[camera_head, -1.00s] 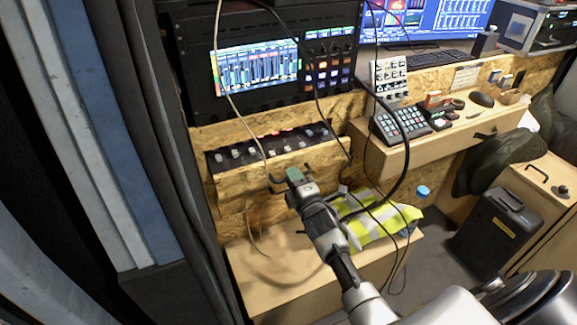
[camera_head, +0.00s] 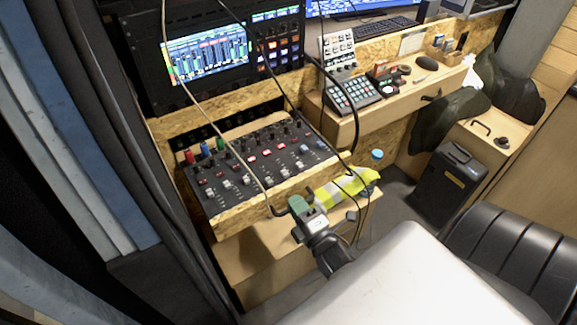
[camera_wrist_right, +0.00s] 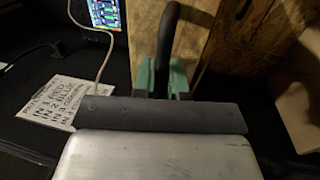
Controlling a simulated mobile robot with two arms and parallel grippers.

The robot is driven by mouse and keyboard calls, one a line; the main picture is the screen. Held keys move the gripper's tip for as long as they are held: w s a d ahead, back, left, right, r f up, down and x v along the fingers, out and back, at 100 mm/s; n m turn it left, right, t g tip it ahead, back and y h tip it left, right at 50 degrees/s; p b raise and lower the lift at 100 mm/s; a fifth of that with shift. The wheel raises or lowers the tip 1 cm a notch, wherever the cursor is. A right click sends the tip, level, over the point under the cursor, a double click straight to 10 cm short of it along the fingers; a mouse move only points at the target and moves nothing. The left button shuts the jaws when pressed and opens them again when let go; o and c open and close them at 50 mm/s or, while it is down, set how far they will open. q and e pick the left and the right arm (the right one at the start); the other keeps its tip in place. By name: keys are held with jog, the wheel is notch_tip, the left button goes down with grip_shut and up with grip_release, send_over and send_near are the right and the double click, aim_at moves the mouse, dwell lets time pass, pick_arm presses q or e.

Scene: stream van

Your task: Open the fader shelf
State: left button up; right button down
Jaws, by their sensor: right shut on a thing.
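The fader shelf (camera_head: 240,224) is a chipboard drawer with a black panel of knobs and faders on top. It stands well out from under the rack, with its rows of controls in view. My right gripper (camera_head: 299,206) is at its front edge, shut on the dark shelf handle (camera_head: 277,211). In the right wrist view the green fingertips (camera_wrist_right: 162,77) close around the black curved handle (camera_wrist_right: 168,38), in front of the chipboard front (camera_wrist_right: 203,45). My left gripper is not in view.
A mixer screen (camera_head: 207,55) is above the shelf. Loose cables hang across the shelf and the right gripper's area. A yellow hi-vis vest (camera_head: 345,190) lies on the low wooden box (camera_head: 240,262) below. A desk drawer (camera_head: 395,105) with a keypad (camera_head: 354,95) is to the right.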

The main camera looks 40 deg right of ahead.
jog(key=shift+s, duration=0.35)
jog(key=c, duration=1.2)
grip_release()
jog(key=s+f+b, duration=0.1)
jog(key=s+f, duration=0.1)
jog(key=s, duration=0.8)
jog(key=shift+s+a+b, duration=0.3)
jog(key=shift+a, duration=0.05)
